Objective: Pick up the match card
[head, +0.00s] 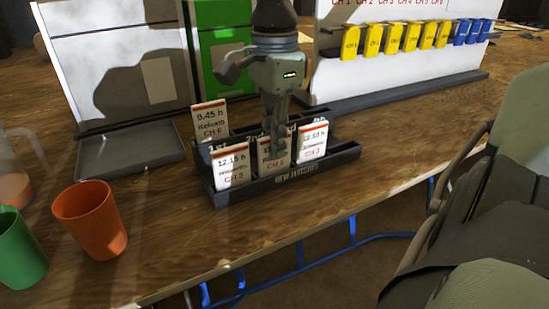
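A dark card rack (345,153) lettered "NEW MATCHES" stands on the wooden table. Its front row holds a left card (230,168) reading 12.15 h, CH 3, a middle card (266,161) and a right card (312,143) marked CH 2. Another card (210,121), reading 9.45 h, CH 6, stands in the back row at left. My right gripper (274,143) points down from above, its fingers at the middle card and covering part of its face. The fingers look close together; whether they grip the card is not clear. My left gripper is not in view.
An orange cup (90,220), a green cup (18,250) and a clear jug (12,175) stand at left. A grey tray (130,150) lies behind. A white board (400,70) carries yellow and blue tags. A chair (490,210) is at right.

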